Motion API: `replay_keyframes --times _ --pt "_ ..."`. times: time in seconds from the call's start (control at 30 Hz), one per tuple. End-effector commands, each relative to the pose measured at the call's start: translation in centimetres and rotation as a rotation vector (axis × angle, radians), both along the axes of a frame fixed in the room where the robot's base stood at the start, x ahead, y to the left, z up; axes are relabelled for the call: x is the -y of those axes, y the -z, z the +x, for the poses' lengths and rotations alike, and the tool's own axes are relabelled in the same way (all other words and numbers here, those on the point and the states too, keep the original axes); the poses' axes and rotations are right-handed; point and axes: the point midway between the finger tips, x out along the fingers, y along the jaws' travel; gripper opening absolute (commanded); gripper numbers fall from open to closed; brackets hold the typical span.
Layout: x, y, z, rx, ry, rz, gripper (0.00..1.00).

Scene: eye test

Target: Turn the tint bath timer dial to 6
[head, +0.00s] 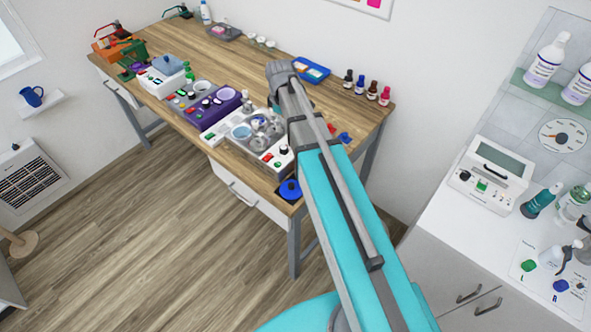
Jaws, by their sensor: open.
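A metal unit (238,147) with several round pots in its top stands near the front right end of the wooden bench, and looks like the tint bath. Its front has a red button (267,156), a green one (277,163) and a small dark knob (284,149), possibly the timer dial. Marks and pointer are too small to read. My arm (330,190) rises from the lower right and passes in front of the unit's right side, hiding part of it.
A purple unit (215,106) and a white unit (161,79) stand farther left on the bench (240,62). A blue round item (289,189) lies by its front corner. Small bottles (360,84) line the back. A white box (489,174) stands on the right counter. The floor (170,230) is clear.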

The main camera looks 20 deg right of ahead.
Motion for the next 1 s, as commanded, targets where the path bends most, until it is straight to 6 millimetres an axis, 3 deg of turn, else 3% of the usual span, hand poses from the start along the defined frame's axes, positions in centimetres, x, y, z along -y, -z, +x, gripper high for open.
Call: replay_keyframes --times 0.2,1.0 --pt "0.0 -1.6 0.0 0.000 0.000 0.000 0.80" --pt "-0.3 3.1 -8.6 -0.001 0.472 -0.001 0.80"
